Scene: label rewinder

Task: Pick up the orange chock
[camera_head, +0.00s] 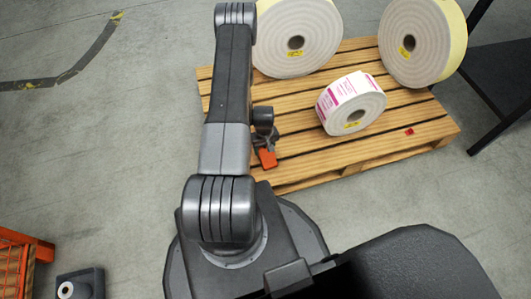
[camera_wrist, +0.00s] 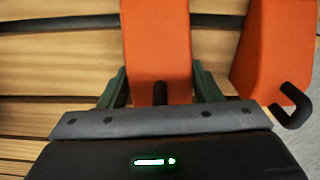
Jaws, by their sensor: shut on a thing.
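My gripper (camera_wrist: 160,88) is shut on an orange chock (camera_wrist: 158,45), with a dark finger on each side of it in the wrist view. A second orange chock (camera_wrist: 272,48) with a dark hooked handle stands just to the right, apart from the gripper. Wooden slats lie behind both chocks. In the head view an orange piece (camera_head: 267,158) shows by my gripper at the pallet's near left edge; I cannot tell which chock it is. My arm hides part of that area.
The wooden pallet (camera_head: 300,178) carries a labelled roll (camera_head: 352,103) and two large rolls, one at the back (camera_head: 297,20) and one at the right (camera_head: 420,35). A small red thing (camera_head: 409,131) lies near its right edge. A dark stand is at far right. Floor at left is mostly clear.

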